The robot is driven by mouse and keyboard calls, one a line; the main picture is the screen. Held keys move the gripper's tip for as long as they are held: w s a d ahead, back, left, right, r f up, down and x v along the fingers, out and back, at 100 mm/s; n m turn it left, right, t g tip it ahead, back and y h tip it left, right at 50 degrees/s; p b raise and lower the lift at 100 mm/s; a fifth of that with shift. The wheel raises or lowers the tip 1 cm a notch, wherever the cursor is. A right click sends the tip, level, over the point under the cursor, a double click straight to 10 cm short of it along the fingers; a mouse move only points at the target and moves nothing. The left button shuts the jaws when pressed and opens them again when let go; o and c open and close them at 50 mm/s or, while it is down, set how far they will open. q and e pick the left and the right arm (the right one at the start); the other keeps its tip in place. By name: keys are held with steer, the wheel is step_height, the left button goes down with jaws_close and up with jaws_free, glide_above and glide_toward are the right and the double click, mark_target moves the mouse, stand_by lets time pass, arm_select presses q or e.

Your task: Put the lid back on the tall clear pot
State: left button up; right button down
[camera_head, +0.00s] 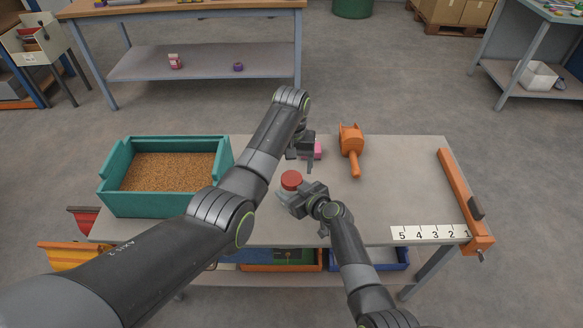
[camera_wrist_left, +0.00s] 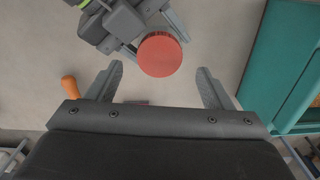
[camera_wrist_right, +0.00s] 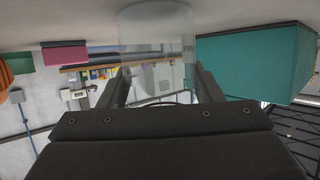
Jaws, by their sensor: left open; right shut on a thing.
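The tall clear pot (camera_wrist_right: 157,30) stands between the fingers of my right gripper (camera_head: 290,196), which is shut on it; that wrist view is upside down. The red lid (camera_head: 291,180) shows at the top of the pot in the head view. From above, in the left wrist view, the lid (camera_wrist_left: 160,54) is a round red disc beside my right gripper's fingers. No red shows in the right wrist view, so I cannot tell whether the lid is fully seated. My left gripper (camera_wrist_left: 159,72) is open and empty, close to the lid.
A teal box (camera_head: 112,188) of grain stands on the left of the table. A pink block (camera_head: 318,150) and an orange tool (camera_head: 352,140) lie behind the pot. A numbered strip (camera_head: 430,232) and an orange bar (camera_head: 462,195) are at right. The right-centre table is clear.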

mark_target(292, 178)
arm_select(q)
steer(key=shift+c, duration=0.2)
step_height(292, 178, up, 4)
steer(key=shift+f+n, duration=0.25)
steer(key=shift+n, duration=0.35)
steer(key=shift+f, duration=4.05)
steer(key=c, duration=0.9)
steer(key=o, duration=1)
steer(key=shift+c, duration=0.2)
